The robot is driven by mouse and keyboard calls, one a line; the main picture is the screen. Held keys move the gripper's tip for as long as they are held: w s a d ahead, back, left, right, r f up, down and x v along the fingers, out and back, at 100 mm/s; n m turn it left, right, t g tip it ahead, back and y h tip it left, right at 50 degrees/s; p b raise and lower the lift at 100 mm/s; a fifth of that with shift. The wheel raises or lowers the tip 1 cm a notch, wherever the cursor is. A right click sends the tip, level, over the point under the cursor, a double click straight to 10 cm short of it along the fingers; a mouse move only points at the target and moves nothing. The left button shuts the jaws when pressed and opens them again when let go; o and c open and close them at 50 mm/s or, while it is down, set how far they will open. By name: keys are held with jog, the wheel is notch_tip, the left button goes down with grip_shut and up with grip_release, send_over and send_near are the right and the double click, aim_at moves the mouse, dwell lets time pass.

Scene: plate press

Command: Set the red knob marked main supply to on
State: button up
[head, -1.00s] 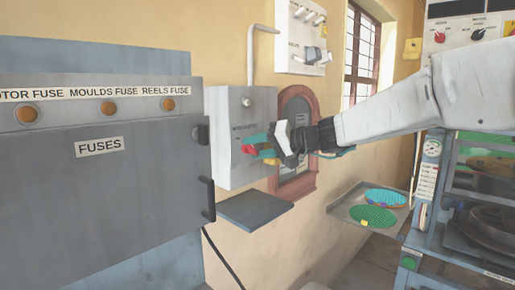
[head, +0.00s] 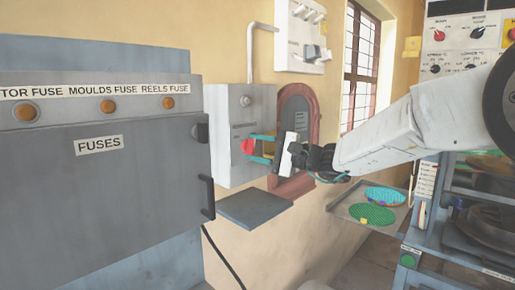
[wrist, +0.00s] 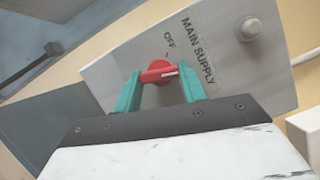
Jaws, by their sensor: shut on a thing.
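The red knob (head: 247,146) is on the front of a grey supply box (head: 225,175) on the wall. In the wrist view, the knob (wrist: 158,71) sits between my gripper's two teal fingers (wrist: 158,90), which are shut on it. The knob's white mark points right in that view, toward the MAIN SUPPLY label (wrist: 198,50). The OFF label (wrist: 169,41) is above the knob there, so the mark does not point at it. No ON label shows; the right finger covers part of the panel. My gripper (head: 262,147) also shows in the head view.
A grey fuse cabinet (head: 100,190) stands close on the left, with a grey shelf (head: 252,207) below the supply box. A tray (head: 340,209) with coloured discs and a blue-framed machine (head: 410,255) are at right. A white switch panel (head: 290,55) hangs above.

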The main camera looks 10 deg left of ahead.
jog(key=m, duration=0.2)
jog(key=m+t+y, duration=0.1)
jog(key=m, duration=0.1)
jog(key=m+t, duration=0.1)
jog(key=m, duration=0.1)
jog(key=shift+s+f+m, duration=0.1)
jog(key=shift+f+m, duration=0.15)
jog(key=shift+m, duration=0.15)
jog(key=shift+y, duration=0.3)
jog(key=o, duration=1)
jog(key=shift+d, duration=0.1)
jog(key=v, duration=0.7)
jog(key=shift+s+d+f, duration=0.1)
jog(key=shift+s+d, duration=0.05)
jog(key=shift+d, duration=0.15)
